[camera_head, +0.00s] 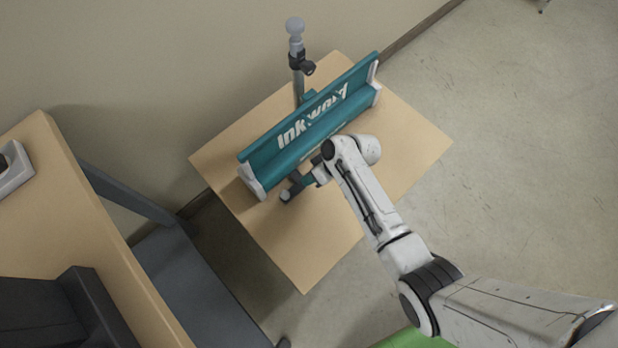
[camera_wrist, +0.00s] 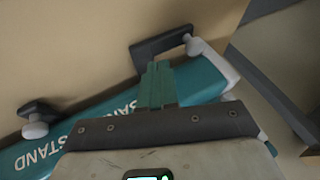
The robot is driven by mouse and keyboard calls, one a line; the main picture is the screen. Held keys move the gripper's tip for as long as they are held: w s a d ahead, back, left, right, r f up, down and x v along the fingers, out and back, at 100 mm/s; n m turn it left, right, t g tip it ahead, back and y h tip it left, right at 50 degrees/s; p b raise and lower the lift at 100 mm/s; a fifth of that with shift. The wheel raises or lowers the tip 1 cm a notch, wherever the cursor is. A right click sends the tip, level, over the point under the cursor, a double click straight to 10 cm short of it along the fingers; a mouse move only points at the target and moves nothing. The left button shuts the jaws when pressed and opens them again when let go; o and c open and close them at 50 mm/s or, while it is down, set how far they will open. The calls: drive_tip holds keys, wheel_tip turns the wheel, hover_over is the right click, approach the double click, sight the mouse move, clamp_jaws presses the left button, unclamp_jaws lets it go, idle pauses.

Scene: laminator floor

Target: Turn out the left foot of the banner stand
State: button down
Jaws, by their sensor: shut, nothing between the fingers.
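The banner stand (camera_head: 310,128), a long teal base with white end caps and white lettering, lies on the wooden table. My gripper (camera_head: 300,184) is low beside its near side, close to the left end. In the wrist view the stand (camera_wrist: 110,112) crosses behind my gripper (camera_wrist: 158,72), whose teal fingers are shut together and empty. A dark foot (camera_wrist: 162,42) with a pale knob sits near the stand's capped end, just beyond the fingertips. It runs roughly along the stand's edge with a gap. Contact between fingers and foot cannot be told.
A second dark piece with a pale knob (camera_wrist: 38,118) is farther along the stand. A pole with a grey knob (camera_head: 296,45) stands behind the stand. The table (camera_head: 300,250) is bare in front. Another desk (camera_head: 70,220) is at the left.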

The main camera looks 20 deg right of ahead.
drive_tip(key=p+v, duration=0.1)
drive_tip(key=v, duration=0.8)
drive_tip(key=shift+s+p, duration=0.25)
drive_tip(key=shift+p, duration=0.05)
drive_tip(key=shift+a, duration=0.15)
